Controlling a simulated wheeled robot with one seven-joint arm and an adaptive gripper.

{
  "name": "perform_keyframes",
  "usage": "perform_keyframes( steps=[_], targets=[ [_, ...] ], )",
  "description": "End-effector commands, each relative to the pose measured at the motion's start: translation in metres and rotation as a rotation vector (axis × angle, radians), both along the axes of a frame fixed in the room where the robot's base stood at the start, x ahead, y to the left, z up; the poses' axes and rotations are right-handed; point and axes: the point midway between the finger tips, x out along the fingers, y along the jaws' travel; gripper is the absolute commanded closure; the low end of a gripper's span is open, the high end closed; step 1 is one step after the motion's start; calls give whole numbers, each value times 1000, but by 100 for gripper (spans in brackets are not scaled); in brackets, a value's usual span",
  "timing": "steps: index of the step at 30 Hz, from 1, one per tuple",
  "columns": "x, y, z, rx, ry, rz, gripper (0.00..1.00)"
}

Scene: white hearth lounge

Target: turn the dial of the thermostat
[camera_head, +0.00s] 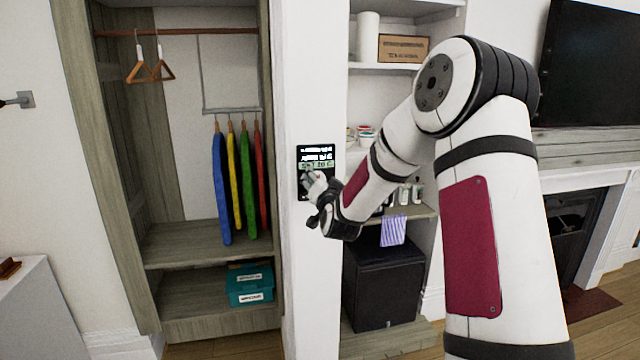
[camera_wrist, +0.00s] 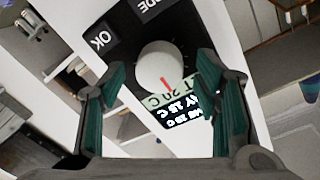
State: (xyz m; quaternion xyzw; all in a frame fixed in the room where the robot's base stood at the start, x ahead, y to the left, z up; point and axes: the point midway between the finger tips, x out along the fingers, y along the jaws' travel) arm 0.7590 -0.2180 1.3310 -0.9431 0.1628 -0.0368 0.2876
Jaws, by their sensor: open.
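The thermostat (camera_head: 317,153) is a black panel on the white wall pillar, with a lit display of white and green text. My gripper (camera_wrist: 160,78) is open, one teal-padded finger on each side of the dial. Visible gaps separate the pads from the knob. In the head view my gripper (camera_head: 312,186) covers the panel's lower part and the dial is hidden.
A wardrobe with coloured garments (camera_head: 238,180), orange hangers (camera_head: 150,72) and a teal box (camera_head: 250,284) is left of the pillar. Shelves with a cardboard box (camera_head: 403,48), bottles and a black cabinet (camera_head: 384,285) are right, behind my arm.

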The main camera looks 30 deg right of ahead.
Motion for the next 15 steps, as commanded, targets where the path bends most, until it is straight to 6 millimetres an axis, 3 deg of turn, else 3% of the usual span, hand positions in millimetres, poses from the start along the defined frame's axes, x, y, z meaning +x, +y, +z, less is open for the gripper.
perform_keyframes(
  steps=[8, 15],
  targets=[
    [-14, 5, 1, -2, 0, 1, 43],
    [-60, 21, 2, -3, 2, 1, 43]
  ],
)
